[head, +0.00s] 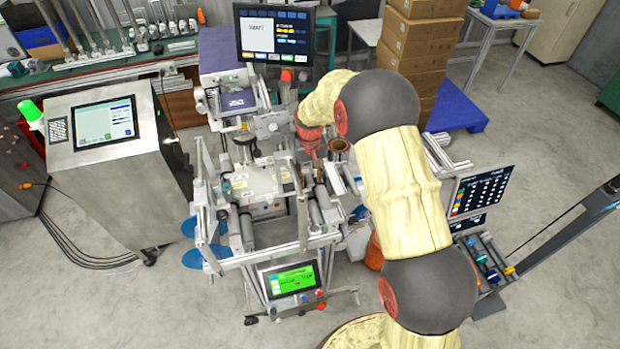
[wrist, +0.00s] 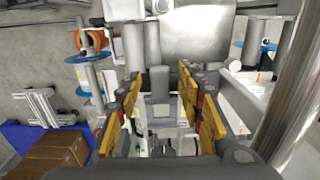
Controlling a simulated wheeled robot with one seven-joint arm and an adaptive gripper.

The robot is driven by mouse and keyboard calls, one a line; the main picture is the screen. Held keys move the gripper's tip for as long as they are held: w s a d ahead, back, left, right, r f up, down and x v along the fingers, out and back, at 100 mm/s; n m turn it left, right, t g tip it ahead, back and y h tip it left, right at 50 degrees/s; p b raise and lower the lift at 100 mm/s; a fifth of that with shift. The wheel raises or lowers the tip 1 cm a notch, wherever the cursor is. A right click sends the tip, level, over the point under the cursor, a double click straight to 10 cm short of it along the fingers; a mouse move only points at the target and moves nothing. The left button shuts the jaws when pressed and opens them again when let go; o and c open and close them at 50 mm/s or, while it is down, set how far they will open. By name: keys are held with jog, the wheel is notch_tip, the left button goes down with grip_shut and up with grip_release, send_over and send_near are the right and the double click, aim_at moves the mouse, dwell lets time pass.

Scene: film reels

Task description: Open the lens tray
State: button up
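My gripper (wrist: 160,86) is open in the wrist view, its two yellow-padded fingers spread left and right with nothing held between them. A grey block-shaped part (wrist: 160,110) of the machine shows in the gap, beyond the fingers; I cannot tell whether they touch it. In the head view my arm reaches over the right side of the central machine (head: 262,182), and my gripper (head: 310,142) is at its upper right, partly hidden by my wrist. I cannot pick out the lens tray with certainty in either view.
A monitor (head: 273,37) rises behind the machine, and a green-lit panel (head: 291,280) is at its front. A steel cabinet with a screen (head: 112,155) stands left. Stacked cardboard boxes (head: 420,50) are behind my arm. Metal rollers and posts crowd the gripper. Floor is clear at lower left.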

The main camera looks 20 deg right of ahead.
aim_at(310, 181)
notch_tip(310, 181, up, 12)
dwell(0.4)
jog(key=shift+w+f, duration=0.1)
dwell(0.3)
jog(key=s+r+t+b, duration=0.2)
jog(key=s+r+b, duration=0.1)
jog(key=s, duration=0.8)
jog(key=s+r+t+b, duration=0.1)
jog(key=s+r+b, duration=0.2)
jog(key=s, duration=0.9)
jog(key=s+r+t+b, duration=0.2)
jog(key=s+r+b, duration=0.1)
jog(key=s, duration=0.9)
jog(key=shift+r+t, duration=0.15)
jog(key=shift+t, duration=0.15)
